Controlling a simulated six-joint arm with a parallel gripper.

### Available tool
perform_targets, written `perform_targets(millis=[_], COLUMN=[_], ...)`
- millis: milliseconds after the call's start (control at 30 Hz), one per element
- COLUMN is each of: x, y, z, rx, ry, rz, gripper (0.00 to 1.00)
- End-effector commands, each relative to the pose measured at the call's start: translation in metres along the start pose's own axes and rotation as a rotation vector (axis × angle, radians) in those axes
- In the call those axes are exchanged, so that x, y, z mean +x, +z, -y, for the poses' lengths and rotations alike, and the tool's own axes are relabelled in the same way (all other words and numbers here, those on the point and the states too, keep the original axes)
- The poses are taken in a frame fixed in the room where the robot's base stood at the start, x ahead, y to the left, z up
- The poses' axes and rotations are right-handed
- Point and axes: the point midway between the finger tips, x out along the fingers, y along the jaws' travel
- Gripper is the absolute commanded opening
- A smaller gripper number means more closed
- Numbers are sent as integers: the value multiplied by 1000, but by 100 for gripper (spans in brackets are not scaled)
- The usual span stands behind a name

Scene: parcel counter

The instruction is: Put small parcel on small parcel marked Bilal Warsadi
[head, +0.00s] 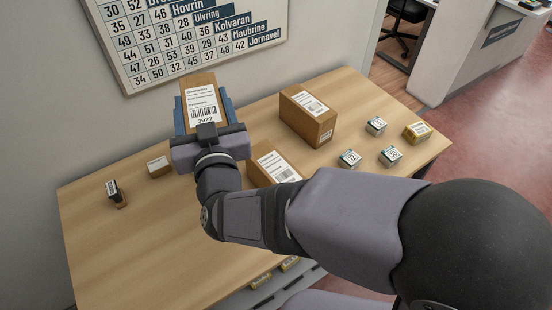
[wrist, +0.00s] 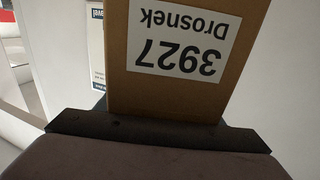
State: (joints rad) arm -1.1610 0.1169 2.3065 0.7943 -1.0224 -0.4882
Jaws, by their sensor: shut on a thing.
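My gripper (head: 204,112) is shut on a brown cardboard parcel (head: 199,86), with blue-grey fingers on both sides of it. The parcel is raised above the back left of the table, in front of the wall. Two other brown parcels with white labels stand on the table: one (head: 302,126) at the back middle and one (head: 263,171) partly hidden behind my arm. Their names are too small to read, so I cannot tell which is marked Bilal Warsadi.
A small brown box (head: 159,171) and a small dark box (head: 121,201) stand at the left of the wooden table (head: 130,250). A board with numbers and names (head: 190,40) hangs on the wall behind.

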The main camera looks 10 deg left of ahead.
Motion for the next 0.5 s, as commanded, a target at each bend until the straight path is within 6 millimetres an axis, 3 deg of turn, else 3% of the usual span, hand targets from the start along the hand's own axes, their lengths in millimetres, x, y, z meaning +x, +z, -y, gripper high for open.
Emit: perform_targets(millis=[33, 100, 200, 333, 500], x=[1, 0, -7, -20, -31], y=[-16, -25, -24, -10, -1], z=[-20, -47, -80, -112, -135], rx=[4, 3, 0, -3, -2], ry=[54, 131, 243, 373, 474], rz=[-8, -7, -3, 0, -3], gripper=[0, 0, 0, 0, 0])
